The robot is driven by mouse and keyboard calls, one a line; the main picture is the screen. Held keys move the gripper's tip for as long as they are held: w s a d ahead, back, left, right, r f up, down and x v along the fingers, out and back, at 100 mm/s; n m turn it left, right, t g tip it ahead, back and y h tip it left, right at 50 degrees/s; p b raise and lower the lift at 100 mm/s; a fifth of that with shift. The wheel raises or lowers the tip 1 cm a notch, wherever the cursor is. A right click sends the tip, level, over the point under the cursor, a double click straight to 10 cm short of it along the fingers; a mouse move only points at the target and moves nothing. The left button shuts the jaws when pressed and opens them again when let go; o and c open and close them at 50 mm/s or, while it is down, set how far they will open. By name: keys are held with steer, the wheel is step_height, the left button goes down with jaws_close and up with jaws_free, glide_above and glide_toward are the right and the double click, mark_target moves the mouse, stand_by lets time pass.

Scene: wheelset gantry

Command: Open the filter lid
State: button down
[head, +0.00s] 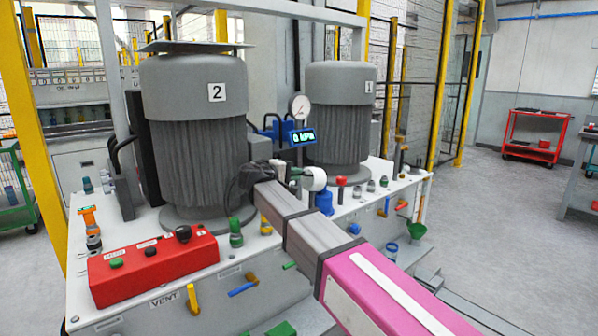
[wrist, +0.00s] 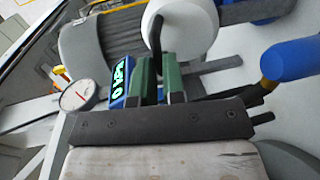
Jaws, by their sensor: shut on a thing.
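A white rounded lid (head: 315,180) stands among the fittings on the white machine top, in front of the right motor. It looks like the filter lid, and in the wrist view it is the large white round shape (wrist: 181,28) at the top. A dark bar-like handle (wrist: 156,32) lies against its left side. My gripper (head: 295,174) is at the lid's left side. In the wrist view its green fingers (wrist: 158,66) are shut on the dark handle. The lid looks seated; its underside is hidden.
Two grey motors, 2 (head: 205,150) and 1 (head: 339,120), stand behind. A gauge (head: 300,107) and blue display (head: 301,137) are close behind my gripper. A red control box (head: 152,268) is at front left. A blue handle (wrist: 292,62) is right of the lid.

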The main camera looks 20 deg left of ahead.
steer(key=shift+s+a+f, duration=0.3)
steer(key=shift+s+f, duration=0.45)
steer(key=shift+f, duration=0.15)
steer(key=shift+s+a+f, duration=0.15)
steer(key=shift+s+f, duration=0.2)
steer(key=shift+f, duration=0.35)
steer(key=shift+s+a+f, duration=0.15)
steer(key=shift+s+f, duration=0.15)
steer(key=shift+f, duration=0.35)
steer(key=c, duration=1.2)
jaws_free()
steer(key=shift+w+d+f, duration=0.1)
steer(key=shift+w, duration=0.05)
steer(key=v, duration=1.1)
